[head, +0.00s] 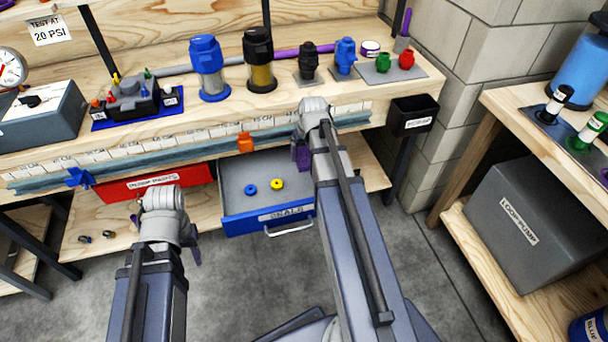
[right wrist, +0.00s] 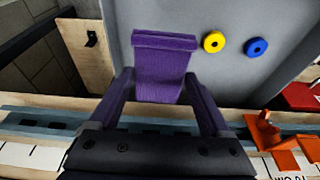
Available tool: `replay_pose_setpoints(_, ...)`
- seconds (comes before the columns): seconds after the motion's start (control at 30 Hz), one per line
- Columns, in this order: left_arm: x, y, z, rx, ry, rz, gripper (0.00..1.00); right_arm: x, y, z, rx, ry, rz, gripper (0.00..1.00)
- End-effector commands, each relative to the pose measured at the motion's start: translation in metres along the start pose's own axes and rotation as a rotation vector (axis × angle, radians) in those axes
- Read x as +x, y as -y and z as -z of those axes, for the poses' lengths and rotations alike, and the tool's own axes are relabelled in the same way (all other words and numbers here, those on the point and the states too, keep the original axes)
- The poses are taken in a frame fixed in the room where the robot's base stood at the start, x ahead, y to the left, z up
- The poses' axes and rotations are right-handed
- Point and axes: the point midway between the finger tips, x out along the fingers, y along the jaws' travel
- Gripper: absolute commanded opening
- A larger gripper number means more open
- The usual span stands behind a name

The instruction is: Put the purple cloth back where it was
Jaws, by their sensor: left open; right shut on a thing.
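The purple cloth (right wrist: 165,62) is a small folded piece held between the fingers of my right gripper (right wrist: 163,88) in the right wrist view. In the head view a bit of the purple cloth (head: 302,160) shows below my right gripper (head: 301,146), at the right side of the open blue drawer (head: 268,224). The cloth appears to hang over the drawer's grey floor; its exact height cannot be told. My left gripper (head: 194,240) is open and empty, low in front of the bench, left of the drawer.
A yellow ring (head: 277,184) and a blue ring (head: 251,189) lie in the drawer. A red drawer (head: 155,183) is to its left. An orange clip (head: 245,142) and a blue clip (head: 80,177) sit on the bench-edge rail. Filters and fittings stand on the bench. A black bin (head: 414,115) hangs at right.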

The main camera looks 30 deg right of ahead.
Motion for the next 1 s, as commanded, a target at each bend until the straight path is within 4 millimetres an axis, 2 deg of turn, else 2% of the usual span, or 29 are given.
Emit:
replay_pose_setpoints(0.4,0.056,-0.005,0.004,0.001,0.0,0.001,0.45,0.054,0.0,-0.015,-0.001,-0.001,-0.002,0.37)
replay_pose_setpoints(0.5,0.063,-0.005,0.004,0.001,0.0,0.003,0.45,0.061,0.0,-0.017,-0.002,-0.001,-0.002,0.37)
replay_pose_setpoints(0.77,0.067,-0.005,0.004,0.002,0.0,0.004,0.45,0.065,0.0,-0.018,-0.002,-0.001,-0.002,0.37)
replay_pose_setpoints(1.0,0.095,-0.007,0.006,0.003,-0.001,0.009,0.45,0.092,0.0,-0.025,-0.002,-0.001,-0.002,0.37)
